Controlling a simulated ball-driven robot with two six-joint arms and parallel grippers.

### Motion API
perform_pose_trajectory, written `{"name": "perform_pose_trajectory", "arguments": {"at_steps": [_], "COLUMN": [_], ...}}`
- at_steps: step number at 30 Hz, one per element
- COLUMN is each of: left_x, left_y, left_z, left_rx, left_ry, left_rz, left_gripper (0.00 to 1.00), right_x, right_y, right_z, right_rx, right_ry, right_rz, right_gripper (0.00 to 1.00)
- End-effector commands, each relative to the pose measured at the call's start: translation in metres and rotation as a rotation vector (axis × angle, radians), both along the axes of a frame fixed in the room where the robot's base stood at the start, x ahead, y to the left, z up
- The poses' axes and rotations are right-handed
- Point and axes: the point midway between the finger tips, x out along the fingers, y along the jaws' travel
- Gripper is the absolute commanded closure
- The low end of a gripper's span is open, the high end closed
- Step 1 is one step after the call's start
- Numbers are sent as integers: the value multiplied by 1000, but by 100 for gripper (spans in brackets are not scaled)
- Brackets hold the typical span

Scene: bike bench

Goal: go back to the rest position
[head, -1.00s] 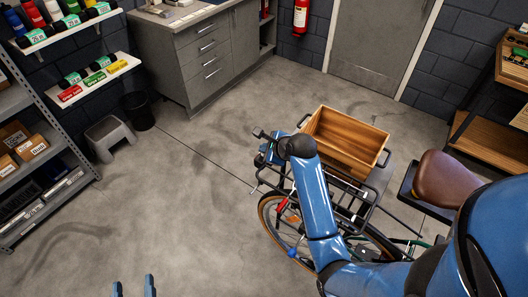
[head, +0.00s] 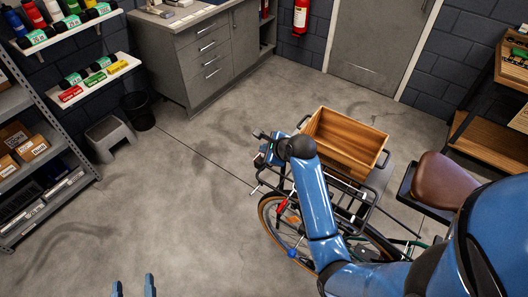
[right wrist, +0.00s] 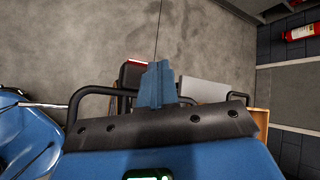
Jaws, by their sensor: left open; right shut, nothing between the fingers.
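My left gripper (head: 133,286) shows only as two blue fingertips at the bottom edge of the head view. They are apart with bare floor between them. My right arm reaches over the bicycle (head: 290,240) in the head view. My right gripper (head: 267,153) is at its far end, left of the wooden crate (head: 345,143) on the bicycle's carrier, and mostly hidden by the wrist. In the right wrist view my right gripper's fingers (right wrist: 157,85) are together with nothing between them. Black carrier rails lie beyond them; whether they touch cannot be told.
The brown saddle (head: 442,181) is at the right, close to my arm. A grey cabinet (head: 207,60), a black bin (head: 138,111) and a grey step stool (head: 109,138) stand at the back left. The floor (head: 170,210) left of the bicycle is clear.

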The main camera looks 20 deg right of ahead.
Motion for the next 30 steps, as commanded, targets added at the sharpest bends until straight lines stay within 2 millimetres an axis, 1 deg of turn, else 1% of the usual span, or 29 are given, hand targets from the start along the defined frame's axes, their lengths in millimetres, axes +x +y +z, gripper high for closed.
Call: {"name": "perform_pose_trajectory", "arguments": {"at_steps": [1, 4, 17, 23, 30], "left_x": [0, 0, 0, 0, 0], "left_y": [0, 0, 0, 0, 0], "left_z": [5, 8, 10, 24, 46], "left_rx": [0, 0, 0, 0, 0], "left_ry": [0, 0, 0, 0, 0], "left_rz": [0, 0, 0, 0, 0], "left_gripper": [36, 36, 36, 36, 36], "right_x": [0, 0, 0, 0, 0], "right_y": [0, 0, 0, 0, 0], "right_z": [4, 6, 7, 18, 37], "right_rx": [0, 0, 0, 0, 0], "right_ry": [1, 1, 0, 1, 1], "right_rz": [1, 1, 0, 1, 1], "right_gripper": [100, 100, 100, 100, 100]}}
